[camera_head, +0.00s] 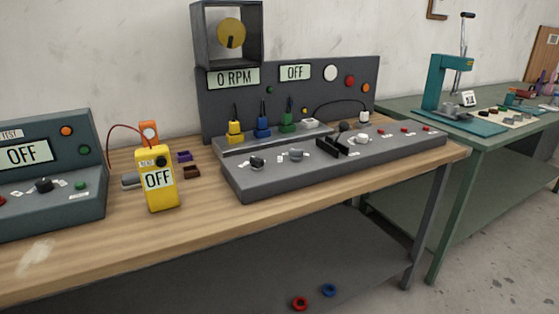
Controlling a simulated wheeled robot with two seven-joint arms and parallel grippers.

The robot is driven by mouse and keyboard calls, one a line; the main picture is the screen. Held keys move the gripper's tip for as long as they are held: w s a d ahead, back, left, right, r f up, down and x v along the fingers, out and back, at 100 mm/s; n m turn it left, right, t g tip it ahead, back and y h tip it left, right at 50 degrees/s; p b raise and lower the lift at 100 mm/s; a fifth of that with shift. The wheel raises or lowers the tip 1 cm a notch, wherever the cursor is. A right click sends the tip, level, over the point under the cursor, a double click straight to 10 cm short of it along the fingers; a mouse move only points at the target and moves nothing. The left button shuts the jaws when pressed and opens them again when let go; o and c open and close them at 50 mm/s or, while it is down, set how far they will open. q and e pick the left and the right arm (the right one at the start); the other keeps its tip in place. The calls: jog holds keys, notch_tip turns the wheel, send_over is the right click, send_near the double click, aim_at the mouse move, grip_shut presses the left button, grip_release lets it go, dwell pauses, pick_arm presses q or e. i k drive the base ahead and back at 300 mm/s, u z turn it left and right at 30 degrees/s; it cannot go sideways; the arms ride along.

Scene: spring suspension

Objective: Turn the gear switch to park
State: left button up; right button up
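A grey control console (330,172) stands on the wooden bench. On its sloped front are a dark knob (257,162) with small white labels around it, a grey knob (296,154) also with labels, a black slotted lever block (332,147) and a pale knob (362,140). The labels are too small to read, so I cannot tell which control is the gear switch or its setting. The upright panel shows "0 RPM" (233,77) and "OFF" (295,72). Neither of my grippers is in view.
A yellow meter (158,178) reading "OFF" stands left of the console, beside small dark blocks (191,172). A second console (50,185) is at far left. A green table (490,145) with a teal press (440,85) is at right. The front wooden strip (215,225) is clear.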

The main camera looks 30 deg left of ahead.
aim_at(295, 155)
jog(key=z, duration=0.15)
jog(key=k, duration=0.4)
jog(key=u, duration=0.95)
